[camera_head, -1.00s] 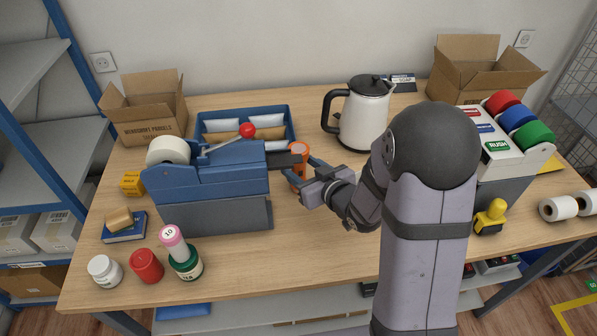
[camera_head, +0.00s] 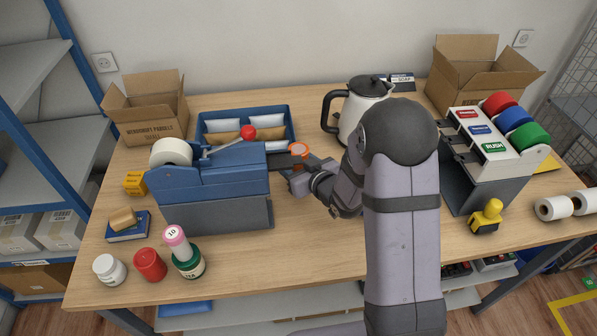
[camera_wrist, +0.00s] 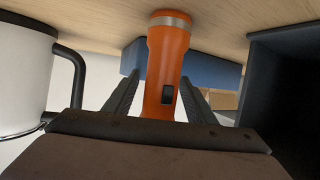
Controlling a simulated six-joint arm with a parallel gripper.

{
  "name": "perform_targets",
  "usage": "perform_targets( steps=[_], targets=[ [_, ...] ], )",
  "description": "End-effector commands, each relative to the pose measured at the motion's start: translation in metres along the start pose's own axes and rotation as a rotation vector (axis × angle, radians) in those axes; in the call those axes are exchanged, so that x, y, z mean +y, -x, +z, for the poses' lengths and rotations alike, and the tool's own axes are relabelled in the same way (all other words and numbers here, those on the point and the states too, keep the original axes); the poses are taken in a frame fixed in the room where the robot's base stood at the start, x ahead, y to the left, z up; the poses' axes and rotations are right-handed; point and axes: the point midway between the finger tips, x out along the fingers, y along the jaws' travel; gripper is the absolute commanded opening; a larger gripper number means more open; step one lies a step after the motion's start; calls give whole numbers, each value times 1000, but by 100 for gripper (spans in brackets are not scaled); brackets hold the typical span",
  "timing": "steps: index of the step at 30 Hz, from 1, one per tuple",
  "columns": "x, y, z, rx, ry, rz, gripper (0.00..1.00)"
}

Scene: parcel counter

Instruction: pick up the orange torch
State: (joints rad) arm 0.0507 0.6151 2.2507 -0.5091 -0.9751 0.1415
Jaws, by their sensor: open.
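The orange torch (camera_head: 299,150) stands upright on the counter, just right of the blue tape dispenser; in the head view mostly its round top shows above my gripper. In the wrist view the torch (camera_wrist: 168,60) stands between the two dark jaws, with its silver ring and black switch showing. My gripper (camera_head: 298,176) is open, with one jaw on each side of the torch's body. In the wrist view the jaws (camera_wrist: 160,100) show small gaps to the torch, and I cannot tell whether either touches it.
The blue tape dispenser (camera_head: 210,195) stands close on the left. A blue tray (camera_head: 284,117) with envelopes lies behind. A white kettle (camera_head: 351,112) stands behind on the right. The counter's front middle (camera_head: 310,240) is clear.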

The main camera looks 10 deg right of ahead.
Motion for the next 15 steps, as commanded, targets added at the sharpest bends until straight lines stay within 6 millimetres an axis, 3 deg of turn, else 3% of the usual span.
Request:
perform_targets(
  steps=[1, 7, 15],
  targets=[
    [0, 0, 0, 0, 0, 0, 46],
    [0, 0, 0, 0, 0, 0, 0],
    [0, 0, -2, 3, 0, 0, 0]
  ],
)
